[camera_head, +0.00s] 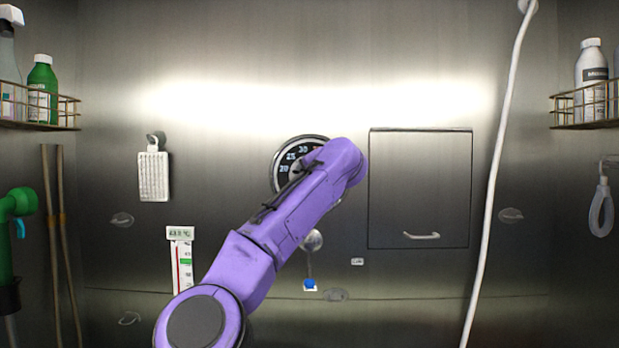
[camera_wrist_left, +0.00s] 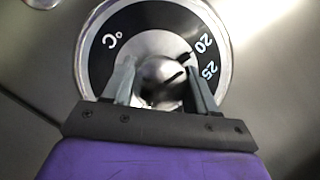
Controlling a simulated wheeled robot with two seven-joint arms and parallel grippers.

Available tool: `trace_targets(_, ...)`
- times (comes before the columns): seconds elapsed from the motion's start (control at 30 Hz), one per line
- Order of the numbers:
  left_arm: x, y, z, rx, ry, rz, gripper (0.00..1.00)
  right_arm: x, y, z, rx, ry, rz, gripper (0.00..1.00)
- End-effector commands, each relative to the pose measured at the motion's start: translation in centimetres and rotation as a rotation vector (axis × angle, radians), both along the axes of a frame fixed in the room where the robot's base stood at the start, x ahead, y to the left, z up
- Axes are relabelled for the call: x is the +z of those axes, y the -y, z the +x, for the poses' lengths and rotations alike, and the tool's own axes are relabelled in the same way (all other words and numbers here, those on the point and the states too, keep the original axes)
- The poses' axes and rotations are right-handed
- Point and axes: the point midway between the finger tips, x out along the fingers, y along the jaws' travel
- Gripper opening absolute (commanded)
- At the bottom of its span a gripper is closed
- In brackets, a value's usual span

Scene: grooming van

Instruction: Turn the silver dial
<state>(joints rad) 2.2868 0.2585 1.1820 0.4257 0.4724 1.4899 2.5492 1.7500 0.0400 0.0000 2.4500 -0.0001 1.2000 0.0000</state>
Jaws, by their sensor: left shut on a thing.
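The silver dial (camera_wrist_left: 160,80) is a round metal knob in the middle of a black temperature ring (camera_wrist_left: 205,35) with white numbers and a °C mark. In the wrist view my left gripper (camera_wrist_left: 160,90) is shut on the knob, one finger on each side. A dark pointer line on the knob lies near the 20. In the head view the ring (camera_head: 284,165) shows on the steel wall, and my purple left arm covers the knob and the gripper. My right gripper is not in view.
A cabinet door (camera_head: 419,185) with a handle is right of the dial. A thermometer (camera_head: 181,260), a small lever with a blue tip (camera_head: 310,284) and a white brush (camera_head: 154,176) are on the wall. A white hose (camera_head: 497,160) hangs at the right. Bottle racks are at both sides.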

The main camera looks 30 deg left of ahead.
Motion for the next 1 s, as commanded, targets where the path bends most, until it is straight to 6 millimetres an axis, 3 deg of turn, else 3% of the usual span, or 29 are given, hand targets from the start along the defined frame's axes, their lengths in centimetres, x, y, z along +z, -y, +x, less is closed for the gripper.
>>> trace_targets(0.13, 0.0, 0.0, 0.0, 0.0, 0.002, -0.001, 0.27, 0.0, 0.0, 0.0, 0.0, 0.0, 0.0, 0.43)
trace_targets(0.17, 0.0, 0.0, 0.0, 0.0, 0.002, -0.001, 0.67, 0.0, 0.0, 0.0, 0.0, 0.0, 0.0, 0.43)
trace_targets(0.2, 0.0, 0.0, 0.0, 0.0, 0.002, -0.001, 0.8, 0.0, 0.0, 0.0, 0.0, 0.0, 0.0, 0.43)
trace_targets(0.23, 0.0, 0.0, 0.0, 0.0, 0.002, -0.001, 0.82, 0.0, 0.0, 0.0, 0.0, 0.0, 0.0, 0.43)
trace_targets(0.57, 0.0, 0.4, -0.3, -0.001, 0.002, 0.002, 0.82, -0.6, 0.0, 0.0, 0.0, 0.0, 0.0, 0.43)
trace_targets(0.8, 0.4, 4.6, -3.5, -0.003, 0.004, 0.003, 0.82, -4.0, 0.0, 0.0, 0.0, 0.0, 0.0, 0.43)
trace_targets(1.0, 1.5, 7.4, -5.8, -0.001, 0.002, 0.001, 0.82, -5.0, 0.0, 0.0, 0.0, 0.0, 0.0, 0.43)
